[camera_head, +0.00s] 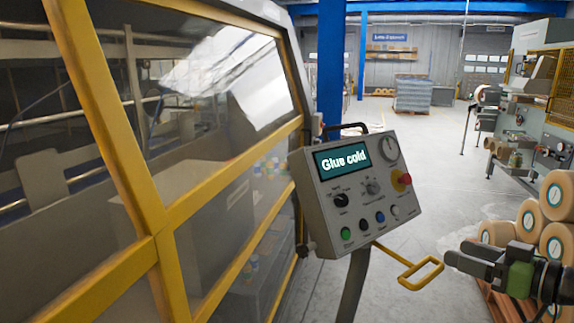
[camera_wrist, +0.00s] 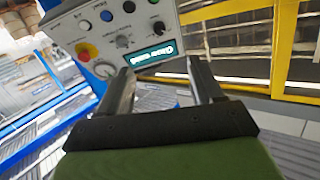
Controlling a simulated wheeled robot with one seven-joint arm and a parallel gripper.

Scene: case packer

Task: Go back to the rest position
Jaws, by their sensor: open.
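My gripper (camera_head: 467,259) is at the lower right of the head view, pointing left, to the right of the control panel's post. It holds nothing. In the wrist view my gripper (camera_wrist: 161,78) shows two dark fingers spread apart with a gap between them. The grey control panel (camera_head: 326,203) stands on a post; its screen (camera_head: 342,159) reads "Glue cold". It carries a gauge, knobs, coloured buttons and a red stop button on yellow. The panel (camera_wrist: 165,15) appears upside down beyond the fingers in the wrist view. The gripper looks apart from it.
A yellow-framed machine guard (camera_head: 110,130) with clear panes fills the left. A yellow handle (camera_head: 419,282) juts out below the panel, close to my gripper. Large rolls (camera_head: 556,195) are stacked at the right. Open grey floor (camera_head: 425,165) runs back behind the panel.

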